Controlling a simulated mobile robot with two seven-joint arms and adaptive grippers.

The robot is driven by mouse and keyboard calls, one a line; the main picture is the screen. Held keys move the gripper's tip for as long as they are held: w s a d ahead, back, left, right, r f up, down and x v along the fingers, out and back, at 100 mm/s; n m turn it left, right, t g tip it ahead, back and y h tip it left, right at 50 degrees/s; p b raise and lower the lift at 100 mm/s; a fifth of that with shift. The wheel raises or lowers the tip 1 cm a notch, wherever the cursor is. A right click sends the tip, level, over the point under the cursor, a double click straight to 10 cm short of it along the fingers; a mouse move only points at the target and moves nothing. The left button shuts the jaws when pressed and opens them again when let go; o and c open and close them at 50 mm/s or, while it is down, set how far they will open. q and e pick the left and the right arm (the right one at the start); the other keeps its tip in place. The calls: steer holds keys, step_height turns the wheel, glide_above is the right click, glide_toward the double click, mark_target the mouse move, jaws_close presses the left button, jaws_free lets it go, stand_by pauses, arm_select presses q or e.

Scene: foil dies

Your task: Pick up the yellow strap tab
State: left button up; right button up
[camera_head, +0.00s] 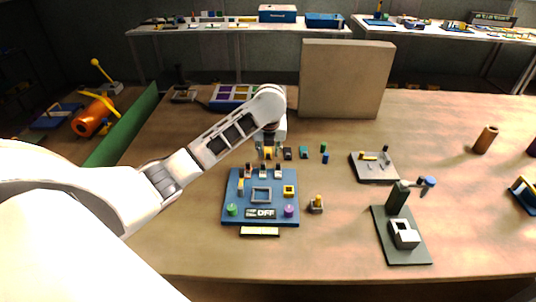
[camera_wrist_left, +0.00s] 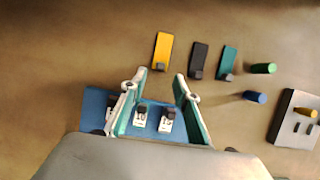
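The yellow strap tab (camera_wrist_left: 161,49) lies flat on the wooden table in the left wrist view, with a small dark block at its near end. In the head view the yellow strap tab (camera_head: 268,153) shows just below my left gripper, partly hidden by it. My left gripper (camera_head: 269,146) points down at the table. In the left wrist view the fingers of my left gripper (camera_wrist_left: 160,77) are spread apart with nothing between their tips. The tab lies just ahead of the fingertips, not between them. My right gripper is not in view.
A dark tab (camera_wrist_left: 199,59) and a teal tab (camera_wrist_left: 227,62) lie right of the yellow one, then green (camera_wrist_left: 263,68) and blue (camera_wrist_left: 255,97) pegs. A blue fixture board (camera_head: 232,197) is nearer. A large tan panel (camera_head: 345,80) stands behind.

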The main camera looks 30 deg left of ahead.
mark_target(268, 156)
arm_select(q)
steer(key=shift+x, duration=1.95)
jaws_close()
